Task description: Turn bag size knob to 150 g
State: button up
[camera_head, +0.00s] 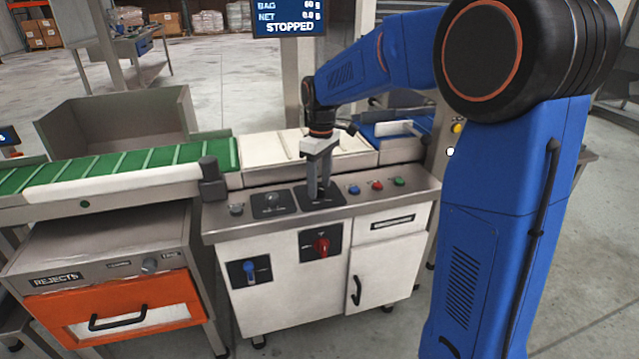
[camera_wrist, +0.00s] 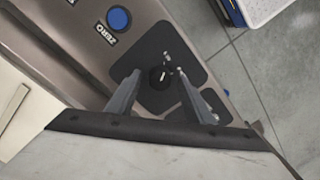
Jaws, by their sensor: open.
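The black knob (camera_wrist: 160,78) sits on a dark plate (camera_wrist: 152,52) in the wrist view, its white pointer mark facing roughly up the picture. The scale marks beside it are too small to read. My gripper (camera_wrist: 159,80) is open, with one finger on each side of the knob; I cannot tell whether they touch it. In the head view my gripper (camera_head: 319,194) points down at that plate on the console top (camera_head: 228,222) and hides the knob. The screen (camera_head: 288,17) shows a bag value that looks like 60 g, net 0.0 g and STOPPED.
A blue ZERO button (camera_wrist: 120,18) is close by the plate. Red (camera_head: 377,186) and green (camera_head: 399,182) buttons lie farther right. Another plate with a small knob (camera_head: 271,198) is on the left. A red rotary switch (camera_head: 321,246) is on the cabinet front.

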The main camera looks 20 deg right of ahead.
jog(key=shift+f, duration=0.1)
jog(key=c, duration=1)
jog(key=shift+c, duration=0.2)
jog(key=m, duration=0.5)
jog(key=shift+m, duration=0.3)
jog(key=m, duration=0.6)
jog(key=shift+t, duration=0.3)
jog(key=shift+m, duration=0.3)
jog(key=o, duration=1)
